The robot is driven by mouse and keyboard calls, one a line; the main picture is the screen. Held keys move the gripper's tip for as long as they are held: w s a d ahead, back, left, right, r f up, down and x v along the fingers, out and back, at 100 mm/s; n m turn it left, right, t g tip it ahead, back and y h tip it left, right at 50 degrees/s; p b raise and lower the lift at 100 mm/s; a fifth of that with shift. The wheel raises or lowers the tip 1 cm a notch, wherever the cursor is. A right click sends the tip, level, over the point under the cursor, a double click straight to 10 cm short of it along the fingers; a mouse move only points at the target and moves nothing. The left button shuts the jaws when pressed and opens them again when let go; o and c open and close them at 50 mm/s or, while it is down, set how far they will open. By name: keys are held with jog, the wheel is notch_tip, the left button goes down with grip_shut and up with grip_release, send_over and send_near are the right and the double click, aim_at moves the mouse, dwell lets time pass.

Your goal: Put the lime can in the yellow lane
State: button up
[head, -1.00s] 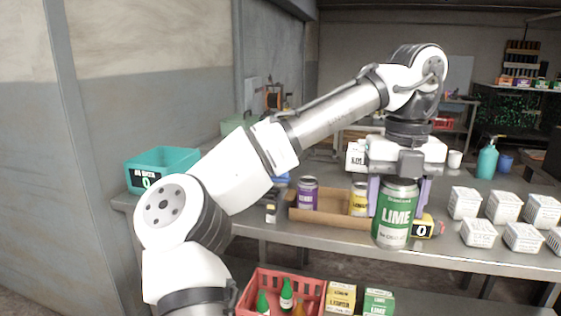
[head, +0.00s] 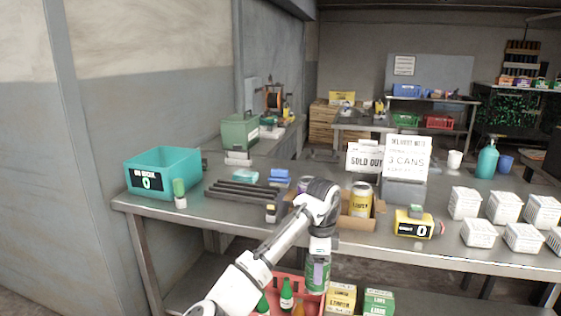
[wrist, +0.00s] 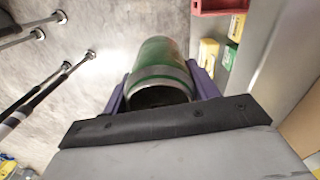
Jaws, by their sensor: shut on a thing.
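The lime can (wrist: 158,62), green and silver, is held between the purple fingers of my gripper (wrist: 160,82) in the wrist view. In the head view my gripper (head: 318,270) hangs low in front of the table's front edge, with the can (head: 312,285) in it, partly hidden by a finger. Dark parallel rails (head: 245,192) lie on the table left of my arm. A small block with a yellow patch (head: 271,213) stands at their right end. I cannot tell which lane is yellow.
A cardboard tray (head: 357,223) holds a yellow can (head: 361,200); a purple can is mostly hidden behind my arm. A yellow counter (head: 413,225) reads 0. White boxes (head: 465,203) stand right. A teal bin (head: 163,172) is left. A red crate (head: 290,279) with bottles is below.

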jog(key=s+a+f+n, duration=0.1)
jog(key=a+f+n, duration=0.3)
jog(key=f, duration=0.6)
jog(key=s+a+f+n, duration=0.1)
jog(key=f+n, duration=0.5)
jog(key=f, duration=0.4)
jog(key=s+a+f+n, duration=0.2)
jog(key=s+f+n, duration=0.2)
jog(key=s+f, duration=0.3)
jog(key=s+a+f+n, duration=0.2)
jog(key=s+f+n, duration=0.3)
jog(key=f, duration=0.6)
jog(key=shift+s+a+f+n, duration=0.3)
jog(key=shift+s+a, duration=0.1)
jog(key=shift+s, duration=0.5)
jog(key=shift+d, duration=0.1)
